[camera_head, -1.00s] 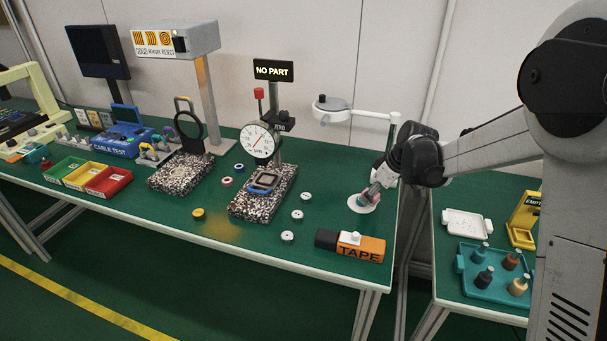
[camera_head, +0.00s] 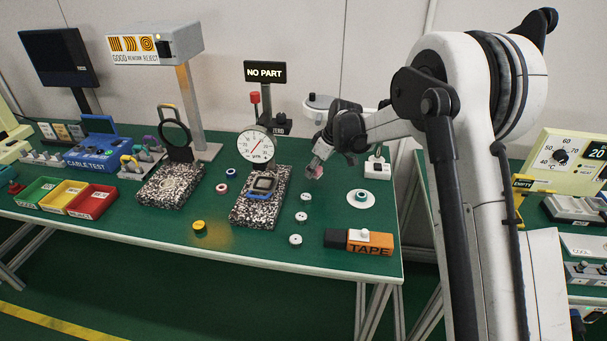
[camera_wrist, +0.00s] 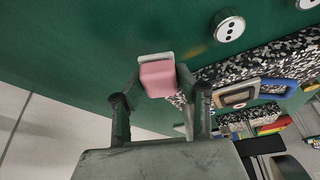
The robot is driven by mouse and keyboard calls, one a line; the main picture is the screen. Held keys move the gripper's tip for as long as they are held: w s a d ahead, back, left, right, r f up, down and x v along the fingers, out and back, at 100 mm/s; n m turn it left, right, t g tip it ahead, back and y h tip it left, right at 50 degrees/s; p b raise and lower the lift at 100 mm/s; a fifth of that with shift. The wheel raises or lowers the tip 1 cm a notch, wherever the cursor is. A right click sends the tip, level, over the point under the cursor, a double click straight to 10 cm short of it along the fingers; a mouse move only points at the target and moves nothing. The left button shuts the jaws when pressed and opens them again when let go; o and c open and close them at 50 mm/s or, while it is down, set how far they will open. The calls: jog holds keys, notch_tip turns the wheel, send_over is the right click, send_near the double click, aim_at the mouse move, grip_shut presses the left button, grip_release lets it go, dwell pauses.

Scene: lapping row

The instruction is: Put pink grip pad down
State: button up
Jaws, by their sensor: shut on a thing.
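The pink grip pad (camera_wrist: 157,78) is between the two fingers of my gripper (camera_wrist: 157,86) in the wrist view, with a pale grey edge behind it. In the head view my gripper (camera_head: 316,169) is shut on the pad, which shows as a small pink patch. It appears to be above the green bench (camera_head: 330,206), right of the speckled granite block (camera_head: 260,214). The exact height is hard to tell.
A dial gauge (camera_head: 256,146) stands at the granite block, with a blue-framed part (camera_head: 262,187) on the block. White pucks (camera_head: 301,216) lie right of it. Bare bench lies between.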

aim_at(311, 182)
jog(key=shift+w+a, duration=0.3)
jog(key=shift+a, duration=0.1)
jog(key=shift+a+f+b, duration=0.2)
jog(key=shift+f+b, duration=0.25)
jog(key=shift+f, duration=1.3)
jog(key=shift+f+b, duration=0.3)
jog(key=o, duration=1.2)
jog(key=shift+f, duration=0.1)
